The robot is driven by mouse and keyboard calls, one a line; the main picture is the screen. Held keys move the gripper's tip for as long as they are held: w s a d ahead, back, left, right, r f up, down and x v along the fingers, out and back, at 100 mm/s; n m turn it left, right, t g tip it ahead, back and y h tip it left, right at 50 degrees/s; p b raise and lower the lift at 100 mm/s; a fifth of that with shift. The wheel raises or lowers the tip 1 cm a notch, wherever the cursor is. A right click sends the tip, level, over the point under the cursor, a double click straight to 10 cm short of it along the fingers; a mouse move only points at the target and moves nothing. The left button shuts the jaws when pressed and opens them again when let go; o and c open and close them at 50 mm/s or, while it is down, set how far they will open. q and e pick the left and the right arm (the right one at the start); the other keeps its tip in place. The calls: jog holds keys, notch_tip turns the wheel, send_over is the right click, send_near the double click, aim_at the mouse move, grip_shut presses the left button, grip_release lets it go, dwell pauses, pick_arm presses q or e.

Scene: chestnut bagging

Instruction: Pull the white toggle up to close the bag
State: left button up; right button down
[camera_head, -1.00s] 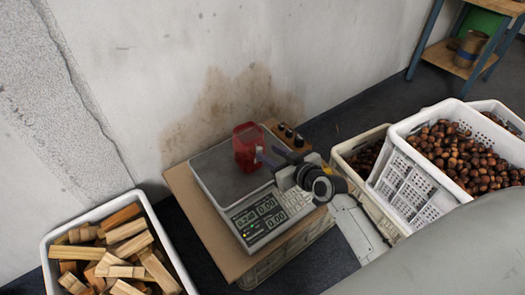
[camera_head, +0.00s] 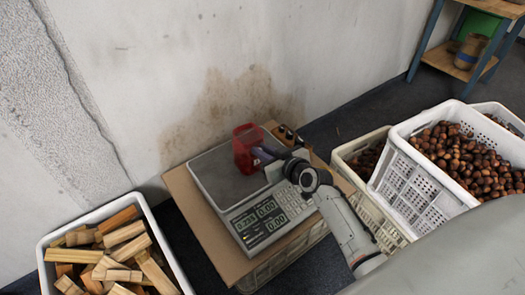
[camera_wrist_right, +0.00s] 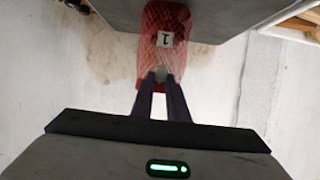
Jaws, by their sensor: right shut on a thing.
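The red mesh bag (camera_head: 243,146) stands upright on the metal plate of the scale (camera_head: 213,172) in the head view. In the wrist view the bag (camera_wrist_right: 163,45) carries a small white tag (camera_wrist_right: 165,39). The white toggle (camera_wrist_right: 161,74) shows between my fingertips at the bag's narrow end. My right gripper (camera_head: 259,154) reaches the bag from the right; in the wrist view its two dark fingers (camera_wrist_right: 161,82) are shut on the toggle. What lies inside the bag is not clear. My left gripper is not in view.
A crate of wood blocks (camera_head: 43,262) stands at the lower left. A white crate of chestnuts (camera_head: 416,188) stands at the right, close to my right arm. A row of dark knobs on a wooden strip (camera_head: 288,134) lies behind the scale. The wall (camera_head: 150,80) is close behind.

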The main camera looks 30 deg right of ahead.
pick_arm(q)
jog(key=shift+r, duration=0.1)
